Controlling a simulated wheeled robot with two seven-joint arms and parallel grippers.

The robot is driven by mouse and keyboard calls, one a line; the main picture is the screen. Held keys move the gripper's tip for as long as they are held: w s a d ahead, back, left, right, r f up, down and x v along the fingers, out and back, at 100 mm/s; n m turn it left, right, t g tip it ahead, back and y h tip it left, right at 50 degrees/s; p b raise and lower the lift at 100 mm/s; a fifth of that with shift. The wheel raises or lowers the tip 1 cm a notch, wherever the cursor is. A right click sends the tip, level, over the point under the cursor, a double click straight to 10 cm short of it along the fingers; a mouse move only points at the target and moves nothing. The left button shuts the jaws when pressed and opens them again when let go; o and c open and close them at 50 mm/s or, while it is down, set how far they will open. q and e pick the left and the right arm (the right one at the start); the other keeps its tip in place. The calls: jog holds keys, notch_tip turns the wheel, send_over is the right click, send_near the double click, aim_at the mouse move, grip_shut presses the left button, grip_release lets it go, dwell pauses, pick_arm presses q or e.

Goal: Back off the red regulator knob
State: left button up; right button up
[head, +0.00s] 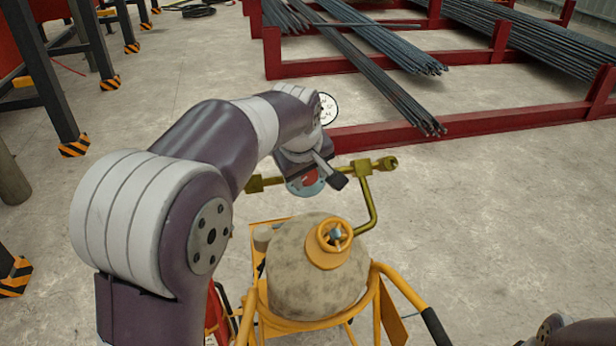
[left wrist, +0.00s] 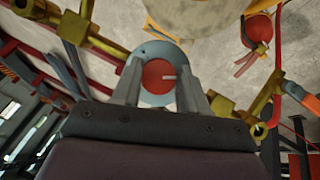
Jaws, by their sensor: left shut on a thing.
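The red regulator knob (left wrist: 157,76) sits in front of a round blue-grey regulator body (left wrist: 150,50) in the left wrist view. My left gripper (left wrist: 158,88) has one finger on each side of the knob and is shut on it. In the head view the knob (head: 309,180) shows only partly beneath my left wrist, and the gripper (head: 320,178) covers much of it. The brass pipework (head: 364,190) runs beside the knob above a dusty, pale cylinder (head: 300,280). My right gripper is out of view; only part of my right arm shows at bottom right.
A yellow cart frame (head: 390,275) with a dark handle grip holds the cylinder. Red racks (head: 460,125) with long rebar bundles (head: 375,75) stand behind. The concrete floor at right is clear.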

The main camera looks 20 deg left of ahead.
pick_arm(q)
jog(key=o, duration=1.1)
jog(key=shift+c, duration=0.2)
jog(key=p+v, duration=0.5)
jog(key=v, duration=0.7)
jog(key=shift+r, duration=0.3)
jog(key=shift+s, duration=0.1)
